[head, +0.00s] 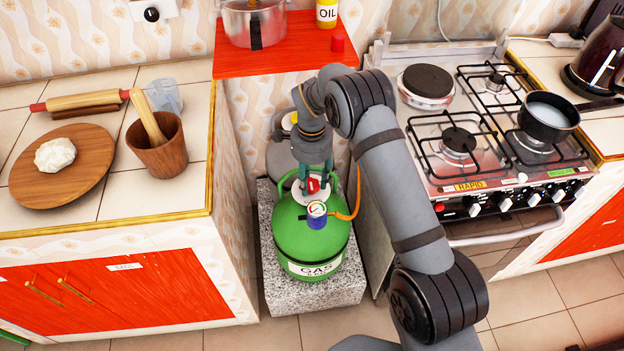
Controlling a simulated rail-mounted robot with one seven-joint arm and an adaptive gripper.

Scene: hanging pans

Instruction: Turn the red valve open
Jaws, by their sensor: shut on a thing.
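The green gas cylinder (311,256) stands upright on a speckled stone block in the gap between the counter and the stove. The red valve (313,185) sits on top of it, small and partly hidden by my gripper. A pressure gauge (317,209) with a white face and blue body is just in front of the valve. My gripper (314,188) points down from above, with its fingers on either side of the red valve and shut on it. An orange hose (355,195) runs from the gauge area toward the stove side.
The stone block (284,301) supports the cylinder. The left counter (200,190) holds a wooden plate, a mortar and a rolling pin. The stove (470,120) with a small pan (547,116) is at right. A red shelf (285,60) is behind the cylinder. Side room around the cylinder is narrow.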

